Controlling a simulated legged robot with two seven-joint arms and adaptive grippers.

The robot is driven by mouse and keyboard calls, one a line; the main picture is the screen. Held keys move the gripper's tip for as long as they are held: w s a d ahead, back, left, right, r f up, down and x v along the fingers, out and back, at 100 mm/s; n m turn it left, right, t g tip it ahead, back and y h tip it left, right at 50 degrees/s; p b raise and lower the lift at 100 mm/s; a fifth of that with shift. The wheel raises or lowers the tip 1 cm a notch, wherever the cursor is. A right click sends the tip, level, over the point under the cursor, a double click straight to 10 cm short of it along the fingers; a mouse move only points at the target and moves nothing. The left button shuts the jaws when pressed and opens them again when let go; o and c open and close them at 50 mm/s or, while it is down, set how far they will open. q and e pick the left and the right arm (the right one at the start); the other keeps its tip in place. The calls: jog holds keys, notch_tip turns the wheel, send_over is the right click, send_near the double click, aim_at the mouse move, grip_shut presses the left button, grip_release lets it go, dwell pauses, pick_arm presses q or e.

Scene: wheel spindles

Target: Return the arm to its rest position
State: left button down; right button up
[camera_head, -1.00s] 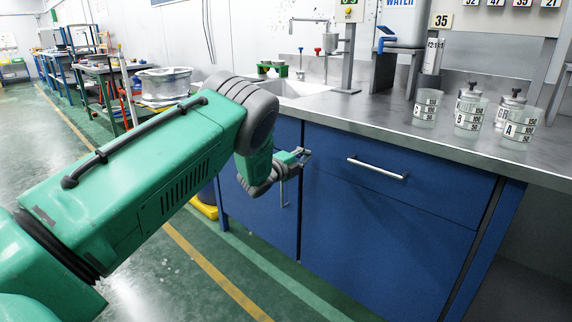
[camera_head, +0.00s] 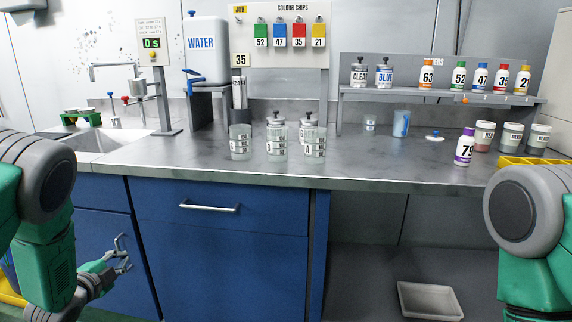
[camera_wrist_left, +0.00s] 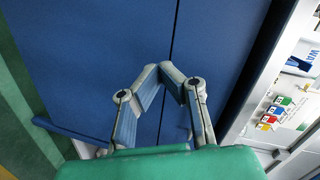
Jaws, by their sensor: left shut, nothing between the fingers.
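My left arm comes in from the left edge of the head view and is bent down, green with a grey joint. Its gripper (camera_head: 124,254) hangs below counter height in front of the blue cabinet (camera_head: 228,262), lower left of the drawer handle (camera_head: 209,207). In the left wrist view the left gripper (camera_wrist_left: 172,76) has its fingers drawn together with nothing between them, against the blue cabinet fronts. My right arm (camera_head: 530,225) shows at the right edge; its gripper is out of view.
The steel counter (camera_head: 365,165) runs above the cabinet. It bears clear beakers (camera_head: 240,143), a purple-banded bottle (camera_head: 465,147), several labelled jars and a blue-tinted cup (camera_head: 401,123). A sink (camera_head: 105,140) is at left. A pale tray (camera_head: 430,300) lies low under the counter.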

pick_arm(q)
jog(key=s+d+f+n+g+p, duration=0.2)
jog(key=s+d+f+n+g, duration=0.3)
jog(key=s, duration=0.6)
jog(key=s+d+f+n+g+p, duration=0.2)
jog(key=s+d+f+n+g, duration=0.3)
jog(key=s, duration=0.6)
jog(key=s+d+n+g+p, duration=0.1)
jog(key=s+d, duration=0.3)
jog(key=s, duration=0.6)
jog(key=s+d+r+n+g+p, duration=0.1)
jog(key=s+d+n+g, duration=0.2)
jog(key=s, duration=0.7)
jog(key=shift+d+g+p, duration=0.35)
jog(key=shift+d+g, duration=0.05)
jog(key=shift+d, duration=0.3)
jog(key=shift+s, duration=0.1)
